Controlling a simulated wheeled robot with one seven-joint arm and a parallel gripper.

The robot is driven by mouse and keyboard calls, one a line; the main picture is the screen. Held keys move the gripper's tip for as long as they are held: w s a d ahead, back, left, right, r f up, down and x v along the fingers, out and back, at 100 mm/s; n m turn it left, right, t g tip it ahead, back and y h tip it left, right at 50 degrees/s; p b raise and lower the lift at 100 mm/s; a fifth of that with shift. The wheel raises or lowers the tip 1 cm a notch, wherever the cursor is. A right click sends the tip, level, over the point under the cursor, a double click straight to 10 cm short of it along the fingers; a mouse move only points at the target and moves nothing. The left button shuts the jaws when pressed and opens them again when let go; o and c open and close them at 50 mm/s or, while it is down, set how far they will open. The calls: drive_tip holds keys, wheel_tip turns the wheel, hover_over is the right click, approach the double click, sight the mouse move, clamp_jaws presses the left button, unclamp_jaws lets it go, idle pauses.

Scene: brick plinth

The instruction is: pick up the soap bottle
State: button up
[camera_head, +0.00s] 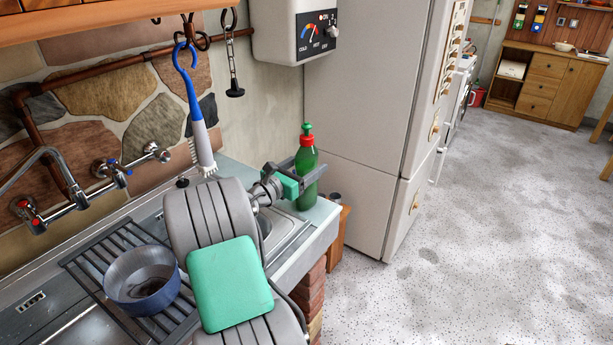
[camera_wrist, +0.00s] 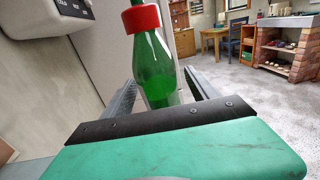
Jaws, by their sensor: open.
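The soap bottle (camera_head: 306,172) is green with a red collar and a green top. It stands upright at the right end of the sink counter. My gripper (camera_head: 312,172) is at the bottle, with its fingers at about mid-height. In the wrist view the bottle (camera_wrist: 153,68) rises between the two grey fingers of my gripper (camera_wrist: 155,85). The fingers are apart, one on each side of the bottle; I cannot tell whether either touches it. The bottle's base is hidden behind the gripper body in the wrist view.
A grey-blue pot (camera_head: 142,283) sits on the drying rack (camera_head: 105,262) at the left. A blue-handled brush (camera_head: 198,115) hangs above the counter. A white fridge (camera_head: 365,110) stands just behind the bottle. The speckled floor (camera_head: 480,220) at the right is clear.

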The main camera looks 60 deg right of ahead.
drive_tip(key=x, duration=0.3)
drive_tip(key=shift+a, duration=0.1)
drive_tip(key=shift+c, duration=0.3)
clamp_jaws()
drive_tip(key=shift+r, duration=0.1)
idle(0.4)
